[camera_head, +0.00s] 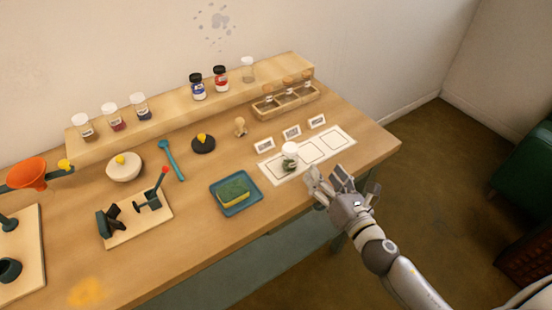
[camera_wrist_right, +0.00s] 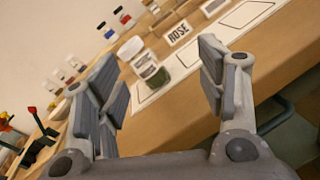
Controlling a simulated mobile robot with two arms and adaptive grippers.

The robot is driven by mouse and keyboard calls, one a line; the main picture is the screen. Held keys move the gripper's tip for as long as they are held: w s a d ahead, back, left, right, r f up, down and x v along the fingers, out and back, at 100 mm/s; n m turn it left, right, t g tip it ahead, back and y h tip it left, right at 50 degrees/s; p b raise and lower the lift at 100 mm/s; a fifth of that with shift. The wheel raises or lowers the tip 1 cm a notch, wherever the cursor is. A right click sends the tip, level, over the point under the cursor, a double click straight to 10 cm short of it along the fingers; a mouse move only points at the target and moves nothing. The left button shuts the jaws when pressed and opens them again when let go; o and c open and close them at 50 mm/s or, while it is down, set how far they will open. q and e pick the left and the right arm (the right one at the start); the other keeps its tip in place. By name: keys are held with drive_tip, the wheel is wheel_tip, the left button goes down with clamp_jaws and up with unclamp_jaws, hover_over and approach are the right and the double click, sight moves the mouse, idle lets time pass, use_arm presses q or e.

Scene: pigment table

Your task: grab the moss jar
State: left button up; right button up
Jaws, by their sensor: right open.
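The moss jar (camera_head: 289,160), a small clear jar with green contents and a white lid, stands upright in the leftmost outlined square of the white mat (camera_head: 336,144). My right gripper (camera_head: 327,176) is open and empty, just to the right of and in front of the jar, apart from it. In the right wrist view the jar (camera_wrist_right: 153,73) shows beyond and between the two spread fingers, nearer the left one. My left gripper is not in view.
Three label cards (camera_head: 291,132) stand behind the mat; one reads ROSE in the wrist view (camera_wrist_right: 178,32). A blue tray (camera_head: 224,207) with a sponge (camera_head: 233,191) lies left of the mat. A wooden shelf (camera_head: 170,112) with several jars runs behind. The table's front edge is under my right arm.

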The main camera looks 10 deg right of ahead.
sight(295, 154)
drive_tip(key=n+y, duration=0.1)
drive_tip(key=n, duration=0.1)
drive_tip(key=a+n+y, duration=0.1)
drive_tip(key=a+r+n, duration=0.1)
drive_tip(key=n, duration=0.1)
drive_tip(key=shift+a+n+y, duration=0.2)
drive_tip(key=shift+n+y, duration=0.1)
drive_tip(key=shift+y, duration=0.1)
drive_tip(key=shift+a+r+n+y, duration=0.1)
drive_tip(key=shift+a+n+y, duration=0.2)
drive_tip(key=shift+n, duration=0.3)
drive_tip(key=shift+w+a+r, duration=0.1)
drive_tip(key=shift+w+a, duration=0.1)
drive_tip(key=shift+w, duration=0.1)
drive_tip(key=p+x, duration=0.1)
drive_tip(key=x, duration=0.4)
drive_tip(key=shift+w+p, duration=0.1)
drive_tip(key=shift+p, duration=0.3)
drive_tip(key=shift+d+f+p+x, duration=0.15)
drive_tip(key=shift+p+x, duration=0.2)
drive_tip(key=shift+x, duration=0.9)
drive_tip(key=shift+d+f+p+x, duration=0.15)
drive_tip(key=shift+p+x, duration=0.15)
drive_tip(key=shift+x, duration=0.95)
drive_tip(key=shift+w, duration=0.1)
drive_tip(key=shift+c, duration=0.5)
drive_tip(key=c, duration=1)
drive_tip(key=shift+c, duration=0.2)
